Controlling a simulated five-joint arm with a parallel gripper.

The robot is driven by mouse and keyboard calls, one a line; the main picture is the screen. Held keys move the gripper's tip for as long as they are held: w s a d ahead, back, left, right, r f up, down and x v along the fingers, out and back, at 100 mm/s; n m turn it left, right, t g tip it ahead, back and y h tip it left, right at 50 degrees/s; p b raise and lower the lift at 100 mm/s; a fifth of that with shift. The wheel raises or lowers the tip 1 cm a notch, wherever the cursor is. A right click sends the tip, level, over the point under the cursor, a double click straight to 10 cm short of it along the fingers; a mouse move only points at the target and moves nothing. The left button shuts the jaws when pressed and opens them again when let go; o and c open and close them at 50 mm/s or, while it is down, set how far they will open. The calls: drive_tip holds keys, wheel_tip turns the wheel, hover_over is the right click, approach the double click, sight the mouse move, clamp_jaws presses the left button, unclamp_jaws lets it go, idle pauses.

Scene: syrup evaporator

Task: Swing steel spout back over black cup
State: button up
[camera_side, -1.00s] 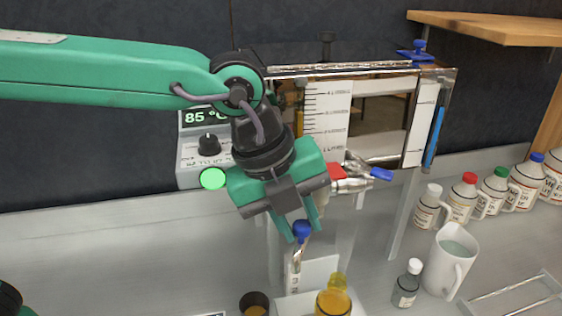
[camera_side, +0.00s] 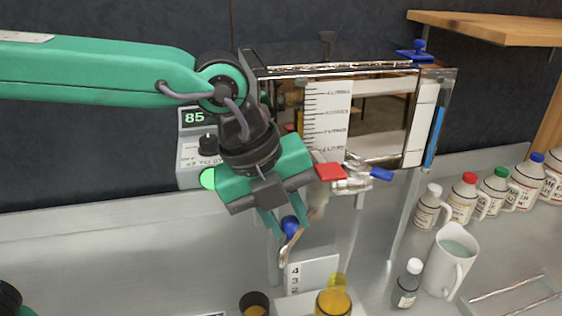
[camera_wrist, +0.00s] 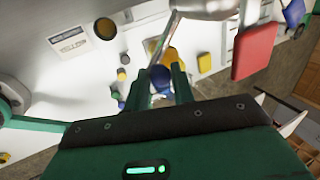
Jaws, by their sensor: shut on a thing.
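The steel spout (camera_side: 284,252) hangs below the pan's valve, with a blue knob (camera_side: 289,227) on it. My gripper (camera_side: 287,230) is shut on this knob; the knob also shows between my fingers (camera_wrist: 160,85) in the wrist view. The black cup (camera_side: 254,303), with amber liquid inside, stands at the bottom of the side view, lower left of the spout's end. In the wrist view the cup (camera_wrist: 105,28) is at the upper left, apart from my fingers. The spout's end appears right of the cup, not over it.
A bottle of amber syrup (camera_side: 333,303) stands right of the cup. The red valve handle (camera_side: 330,172) and another blue handle (camera_side: 381,174) are close right of my gripper. A white jug (camera_side: 449,258) and small bottle (camera_side: 407,284) stand further right.

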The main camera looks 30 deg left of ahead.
drive_tip(key=shift+a, duration=0.95)
drive_tip(key=shift+w+a, duration=0.1)
drive_tip(key=shift+a, duration=0.05)
drive_tip(key=shift+w+a, duration=0.3)
drive_tip(key=shift+a, duration=0.55)
drive_tip(key=shift+a, duration=0.1)
drive_tip(key=shift+w+a, duration=0.55)
drive_tip(key=shift+a, duration=0.3)
drive_tip(key=shift+w+a+y, duration=0.3)
drive_tip(key=shift+a, duration=0.1)
idle(0.5)
